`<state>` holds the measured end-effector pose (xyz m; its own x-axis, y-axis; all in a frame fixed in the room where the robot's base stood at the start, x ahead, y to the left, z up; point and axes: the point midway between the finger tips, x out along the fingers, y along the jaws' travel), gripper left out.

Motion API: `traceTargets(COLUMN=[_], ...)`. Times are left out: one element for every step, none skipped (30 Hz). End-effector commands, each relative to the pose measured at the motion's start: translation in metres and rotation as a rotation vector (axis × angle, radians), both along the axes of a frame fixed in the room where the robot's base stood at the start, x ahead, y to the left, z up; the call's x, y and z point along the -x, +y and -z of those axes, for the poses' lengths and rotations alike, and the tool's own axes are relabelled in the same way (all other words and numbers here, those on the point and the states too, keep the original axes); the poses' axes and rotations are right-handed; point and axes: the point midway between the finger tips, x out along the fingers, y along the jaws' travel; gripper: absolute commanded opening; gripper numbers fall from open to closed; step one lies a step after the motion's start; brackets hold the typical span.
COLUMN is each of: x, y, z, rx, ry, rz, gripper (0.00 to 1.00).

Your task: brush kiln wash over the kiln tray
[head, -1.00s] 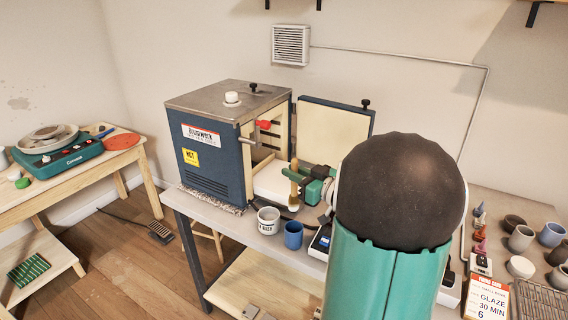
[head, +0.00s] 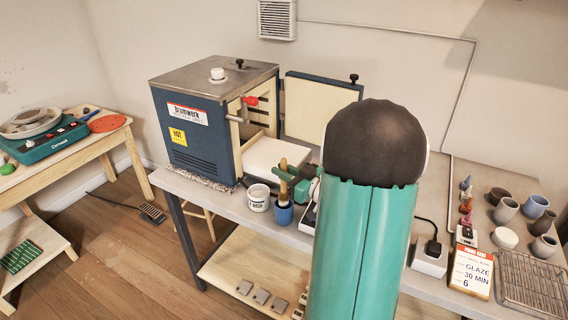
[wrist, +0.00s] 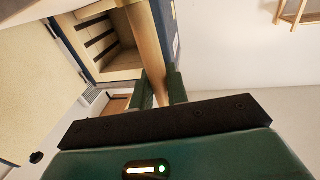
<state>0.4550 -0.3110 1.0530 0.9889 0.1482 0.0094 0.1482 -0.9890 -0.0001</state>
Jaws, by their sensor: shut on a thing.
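My gripper (head: 290,178) is shut on the wooden handle of a brush (head: 283,166). The handle also shows between the two fingers in the wrist view (wrist: 148,45). The brush is about upright, and its lower end is at the mouth of a blue cup (head: 284,214); the bristles are hidden, and I cannot tell how deep they are in it. A white cup with a wash label (head: 258,199) stands just left of the blue cup. The pale kiln tray (head: 272,154) juts from the open kiln (head: 205,128), behind the brush.
The open kiln door (head: 318,105) stands behind the tray. My arm hides the middle of the bench.

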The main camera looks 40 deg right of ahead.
Motion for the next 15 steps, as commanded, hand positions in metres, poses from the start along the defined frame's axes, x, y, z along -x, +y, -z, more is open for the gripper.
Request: traceTargets(x=[0.000,0.000,0.000,0.000,0.000,0.000,0.000,0.000,0.000,0.000,0.000,0.000,0.000,0.000,0.000], y=[0.000,0.000,0.000,0.000,0.000,0.000,0.000,0.000,0.000,0.000,0.000,0.000,0.000,0.000,0.000], z=[0.006,0.009,0.012,0.015,0.017,0.021,0.024,0.026,0.030,0.032,0.035,0.037,0.039,0.041,0.042], rx=[-0.003,-0.003,-0.002,-0.002,-0.003,-0.003,-0.002,-0.002,-0.002,-0.003,-0.003,-0.002,-0.001,-0.001,-0.001], ry=[0.002,0.002,0.002,0.001,0.001,0.001,0.001,0.001,0.001,0.001,0.001,0.001,0.001,0.000,0.000], rz=[0.000,0.000,0.000,0.000,0.000,0.000,0.000,0.000,0.000,0.000,0.001,0.001,0.001,0.000,0.000], gripper=[0.00,0.00,0.00,0.00,0.00,0.00,0.00,0.00,0.00,0.00,0.00,0.00,0.00,0.00,0.00])
